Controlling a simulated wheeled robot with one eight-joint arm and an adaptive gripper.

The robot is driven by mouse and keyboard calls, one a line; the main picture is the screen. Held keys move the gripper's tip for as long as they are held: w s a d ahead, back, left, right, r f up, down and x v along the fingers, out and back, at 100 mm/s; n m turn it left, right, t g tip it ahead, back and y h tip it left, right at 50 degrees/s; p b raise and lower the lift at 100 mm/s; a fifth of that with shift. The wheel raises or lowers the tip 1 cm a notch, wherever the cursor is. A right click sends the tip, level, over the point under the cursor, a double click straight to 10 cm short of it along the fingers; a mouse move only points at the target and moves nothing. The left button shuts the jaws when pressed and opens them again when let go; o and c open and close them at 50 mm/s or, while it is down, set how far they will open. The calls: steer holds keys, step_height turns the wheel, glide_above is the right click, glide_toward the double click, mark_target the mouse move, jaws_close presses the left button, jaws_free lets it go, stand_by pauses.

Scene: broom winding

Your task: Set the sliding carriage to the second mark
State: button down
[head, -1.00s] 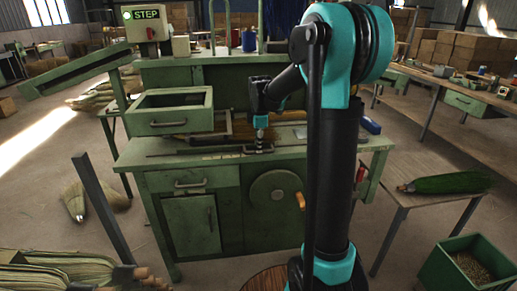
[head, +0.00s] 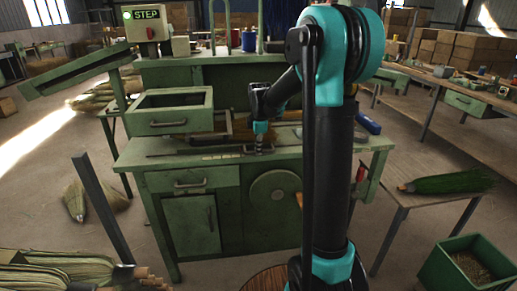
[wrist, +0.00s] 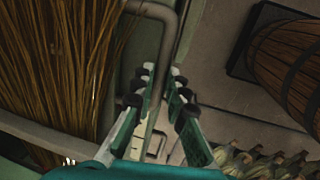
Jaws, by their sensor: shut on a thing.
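In the head view my gripper (head: 259,139) is low over the green workbench (head: 130,153), at a small dark carriage (head: 258,149) on a long thin rail (head: 175,154). A pale strip (head: 214,157) lies along the bench front, left of the carriage; its marks are too small to read. In the wrist view my gripper (wrist: 163,90) has its two fingers on either side of a bent grey metal bar (wrist: 158,45), shut on it. The bar appears to be the carriage's handle. The contact is partly hidden by the fingers.
Brown bristles (wrist: 55,60) fill the left of the wrist view, close to my gripper. A green open box (head: 172,113) stands on the bench's left side. A blue object (head: 368,122) lies at the right end. A round wheel (head: 274,193) is on the bench front.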

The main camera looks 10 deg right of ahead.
mark_target(249, 152)
steer(key=a, duration=0.4)
steer(key=shift+a, duration=0.1)
steer(key=c, duration=1.5)
jaws_free()
steer(key=shift+c, duration=0.2)
step_height(249, 152, up, 12)
steer(key=s, duration=0.2)
steer(key=shift+s+f, duration=0.1)
